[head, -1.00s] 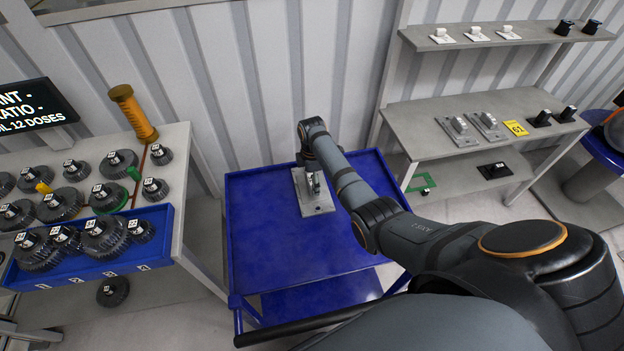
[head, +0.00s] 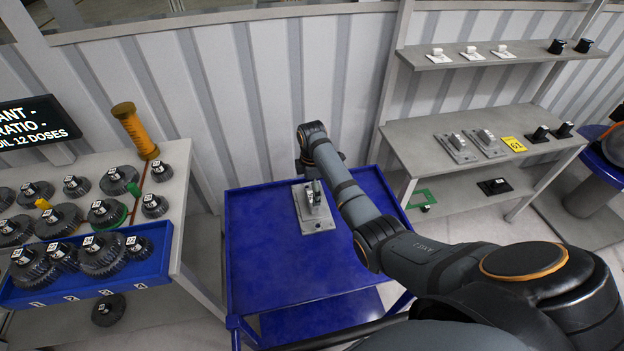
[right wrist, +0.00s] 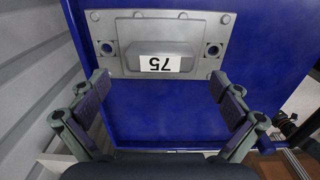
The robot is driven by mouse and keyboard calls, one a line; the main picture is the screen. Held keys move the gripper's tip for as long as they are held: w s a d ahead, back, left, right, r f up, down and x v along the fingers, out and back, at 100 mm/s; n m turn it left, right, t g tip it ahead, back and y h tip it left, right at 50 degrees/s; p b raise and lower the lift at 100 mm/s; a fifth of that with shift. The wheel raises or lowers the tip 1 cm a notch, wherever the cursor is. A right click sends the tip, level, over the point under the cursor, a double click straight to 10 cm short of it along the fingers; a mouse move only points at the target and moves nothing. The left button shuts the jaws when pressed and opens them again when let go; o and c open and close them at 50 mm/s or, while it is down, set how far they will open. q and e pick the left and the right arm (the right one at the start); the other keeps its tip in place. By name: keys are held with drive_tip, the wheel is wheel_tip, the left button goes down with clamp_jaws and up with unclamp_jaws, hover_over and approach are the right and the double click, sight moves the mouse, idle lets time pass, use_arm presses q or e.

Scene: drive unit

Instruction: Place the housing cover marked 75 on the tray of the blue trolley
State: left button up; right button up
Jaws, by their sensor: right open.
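The housing cover marked 75 (head: 314,213) is a grey plate with a raised middle. It lies flat on the blue tray of the trolley (head: 270,250), near its back edge. In the right wrist view the cover (right wrist: 130,62) shows its white 75 label upside down. My right gripper (head: 306,168) is just behind the cover in the head view and partly hidden by its own arm. In the right wrist view its two fingers (right wrist: 168,97) are wide apart with nothing between them, clear of the cover. My left gripper is not in view.
At left, a table holds several dark gears and a blue bin (head: 90,272) of gears. At right, a grey bench (head: 490,165) carries two similar grey covers (head: 455,147), a yellow sign (head: 512,145) and black parts. The trolley's front half is bare.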

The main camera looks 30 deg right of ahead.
wheel_tip(320, 180, up, 8)
drive_tip(key=shift+f+b, duration=0.15)
drive_tip(key=shift+b, duration=0.3)
